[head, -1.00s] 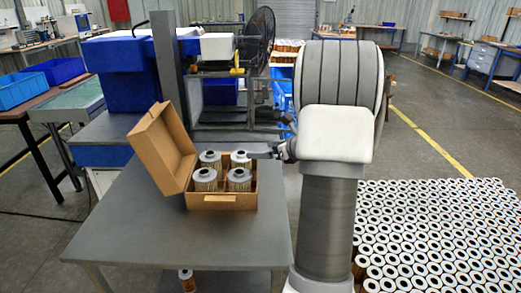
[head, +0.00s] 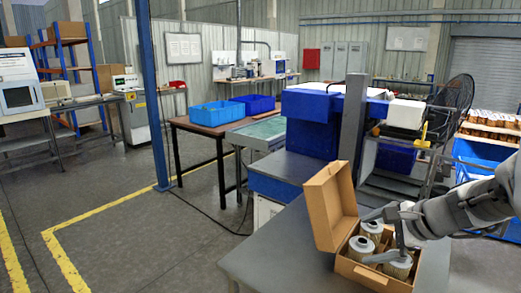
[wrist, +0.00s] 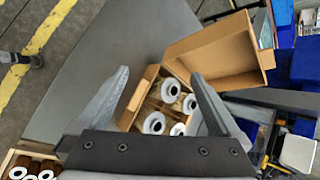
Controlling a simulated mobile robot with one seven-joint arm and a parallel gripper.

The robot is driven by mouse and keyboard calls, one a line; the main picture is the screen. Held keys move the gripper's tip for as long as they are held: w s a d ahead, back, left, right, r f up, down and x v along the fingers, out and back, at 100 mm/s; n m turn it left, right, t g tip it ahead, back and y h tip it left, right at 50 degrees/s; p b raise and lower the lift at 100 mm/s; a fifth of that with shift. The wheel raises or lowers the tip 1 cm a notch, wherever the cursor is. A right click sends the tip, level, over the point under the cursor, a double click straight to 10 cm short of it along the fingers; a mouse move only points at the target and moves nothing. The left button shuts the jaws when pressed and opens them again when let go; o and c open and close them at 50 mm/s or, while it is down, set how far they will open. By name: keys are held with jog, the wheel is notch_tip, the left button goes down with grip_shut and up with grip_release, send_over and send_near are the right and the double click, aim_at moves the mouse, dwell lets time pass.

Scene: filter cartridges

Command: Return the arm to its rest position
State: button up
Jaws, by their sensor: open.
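My gripper (head: 378,237) is at the right of the head view, above the open cardboard box (head: 362,276) on the grey table. Its two fingers are spread with nothing between them, as the wrist view also shows (wrist: 160,80). The box holds several pleated filter cartridges with pale ring-shaped tops, including one at the front (head: 398,266) and one at the left (head: 361,248). They stand upright inside it. In the wrist view the box (wrist: 137,101) lies beyond the fingers. My arm and gripper hide part of the box in the head view.
The box lid (head: 325,207) stands open. A blue and grey machine (head: 310,120) and a fan (head: 450,105) stand behind the table (head: 290,255). Blue bins (head: 208,115) sit on a bench further back. The floor at the left is clear, with yellow lines.

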jog(key=s+a+r+n+h+p, duration=0.1)
jog(key=s+a+r+n, duration=0.2)
jog(key=s+n, duration=0.3)
jog(key=s+a+r+n+g+h+p, duration=0.1)
jog(key=s+a+r+n+p, duration=0.1)
jog(key=s+a+n, duration=0.2)
jog(key=s+a+r+n+h+p, duration=0.2)
jog(key=s+a+r+n, duration=0.1)
jog(key=s+n, duration=0.5)
jog(key=shift+s+a+r+g, duration=0.35)
jog(key=shift+s+a+g, duration=0.05)
jog(key=shift+s, duration=0.25)
